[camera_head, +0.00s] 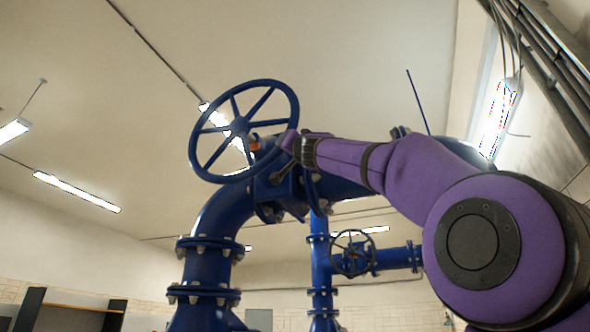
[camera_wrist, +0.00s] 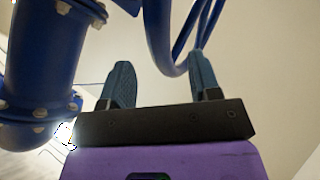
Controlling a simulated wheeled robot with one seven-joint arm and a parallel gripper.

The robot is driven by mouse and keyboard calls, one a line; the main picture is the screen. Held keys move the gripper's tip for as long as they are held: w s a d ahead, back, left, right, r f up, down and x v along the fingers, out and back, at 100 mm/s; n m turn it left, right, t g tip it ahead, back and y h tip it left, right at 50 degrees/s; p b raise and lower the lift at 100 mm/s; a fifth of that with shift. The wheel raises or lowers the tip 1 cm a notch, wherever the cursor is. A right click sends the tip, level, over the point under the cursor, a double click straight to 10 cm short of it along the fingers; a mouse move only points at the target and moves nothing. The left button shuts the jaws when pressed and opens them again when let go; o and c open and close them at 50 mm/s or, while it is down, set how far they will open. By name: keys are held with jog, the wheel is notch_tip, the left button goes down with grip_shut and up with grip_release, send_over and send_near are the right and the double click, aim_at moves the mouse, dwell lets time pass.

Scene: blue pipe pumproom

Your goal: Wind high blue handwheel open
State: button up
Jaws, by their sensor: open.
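The high blue handwheel (camera_head: 240,125), with several spokes and an orange-brown hub, stands tilted on top of the large blue pipe in the head view. My gripper (camera_head: 284,158) is at the lower right of its rim, partly hidden by my purple wrist. In the wrist view my gripper (camera_wrist: 161,60) has two blue-grey fingers spread wide with nothing clamped. The handwheel's rim (camera_wrist: 160,45) curves down into the gap between the fingertips as seen there. It nears the right finger; I cannot tell whether they touch.
A thick blue flanged pipe (camera_head: 208,262) rises below the handwheel, and it also fills the left of the wrist view (camera_wrist: 38,60). A smaller dark handwheel (camera_head: 352,253) sits lower on a side pipe. Open air lies left of the high handwheel.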

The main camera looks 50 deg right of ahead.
jog(key=shift+v, duration=1.45)
jog(key=shift+d, duration=0.1)
